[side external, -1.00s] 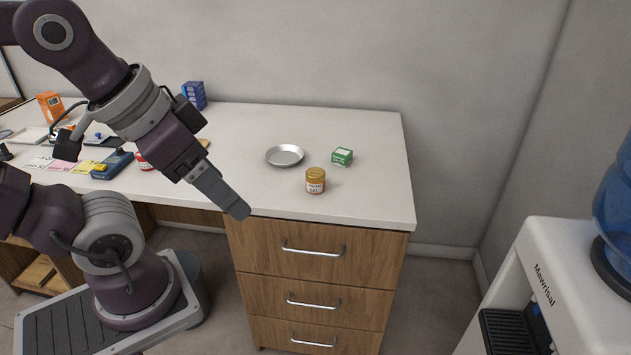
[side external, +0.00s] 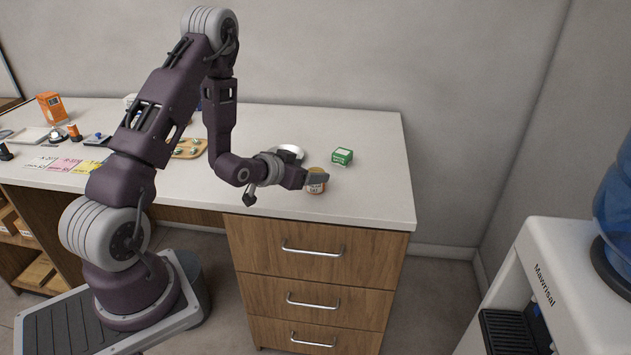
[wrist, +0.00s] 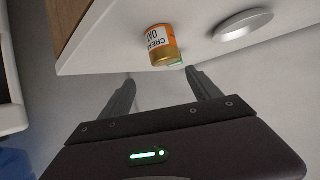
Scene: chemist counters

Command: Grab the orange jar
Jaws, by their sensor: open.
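The orange jar (side external: 316,188) stands upright near the front edge of the white counter, with a gold lid and a pale label. My gripper (side external: 319,178) is level beside it in the side view, and a finger overlaps part of the jar. In the wrist view the jar (wrist: 158,38) shows an orange and white label with dark letters. It lies ahead of the two spread fingers of my gripper (wrist: 161,86), roughly in line with the gap. Nothing is held. Whether a finger touches the jar I cannot tell.
A green and white box (side external: 342,157) stands behind and right of the jar. A round metal dish (side external: 291,150) lies behind my wrist and also shows in the wrist view (wrist: 243,24). A tray of small items (side external: 187,149) is further left. The counter's right end is clear.

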